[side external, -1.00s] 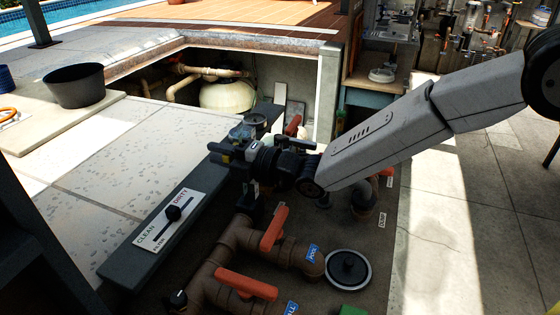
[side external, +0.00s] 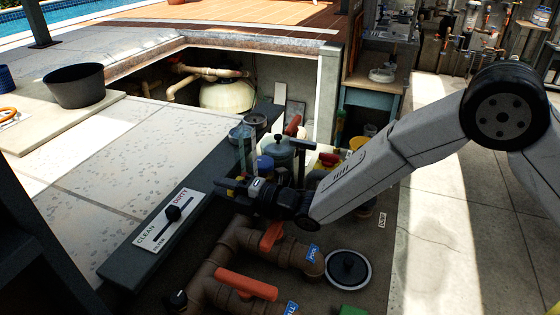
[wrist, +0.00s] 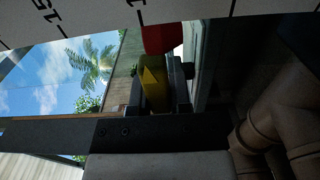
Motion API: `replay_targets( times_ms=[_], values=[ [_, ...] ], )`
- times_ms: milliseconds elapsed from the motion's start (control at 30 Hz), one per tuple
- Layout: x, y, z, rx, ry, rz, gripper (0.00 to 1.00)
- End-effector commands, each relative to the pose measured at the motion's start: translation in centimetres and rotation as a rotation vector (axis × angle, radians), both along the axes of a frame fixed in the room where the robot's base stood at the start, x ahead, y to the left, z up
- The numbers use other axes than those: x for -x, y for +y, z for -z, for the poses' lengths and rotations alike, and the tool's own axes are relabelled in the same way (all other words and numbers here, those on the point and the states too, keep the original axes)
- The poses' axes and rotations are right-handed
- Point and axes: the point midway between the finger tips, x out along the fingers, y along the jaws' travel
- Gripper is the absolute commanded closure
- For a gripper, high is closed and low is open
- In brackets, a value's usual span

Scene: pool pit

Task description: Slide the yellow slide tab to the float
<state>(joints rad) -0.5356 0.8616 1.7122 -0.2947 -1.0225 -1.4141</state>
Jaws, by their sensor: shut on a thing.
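The yellow slide tab (wrist: 152,86) shows in the wrist view with a darker arrow mark on its face. My gripper (wrist: 160,98) is shut on it, one dark finger on each side. A red piece (wrist: 162,38), which looks like the float, shows just above the tab in the picture; I cannot tell whether they touch. A pale scale (wrist: 95,14) with black ticks and numbers crosses the top of the wrist view. In the side view my gripper (side external: 230,187) is low beside a clear upright tube (side external: 246,150).
Brown pipes with orange handles (side external: 246,284) lie below and in front of my gripper. A grey ledge with a CLEAN/DIRTY slider plate (side external: 168,220) runs to the left. A grey-green lidded canister (side external: 283,152) and a blue-capped item (side external: 264,164) stand close behind my gripper.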

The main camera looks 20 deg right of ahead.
Motion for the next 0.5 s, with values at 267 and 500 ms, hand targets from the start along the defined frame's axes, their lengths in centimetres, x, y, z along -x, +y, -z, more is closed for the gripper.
replay_targets(
  times_ms=[267,500],
  values=[
    [-0.05,-0.06,-0.06,-0.001,-0.001,0.002,0.42],
    [-0.02,-0.04,-0.06,-0.001,-0.001,0.001,0.41]
  ],
)
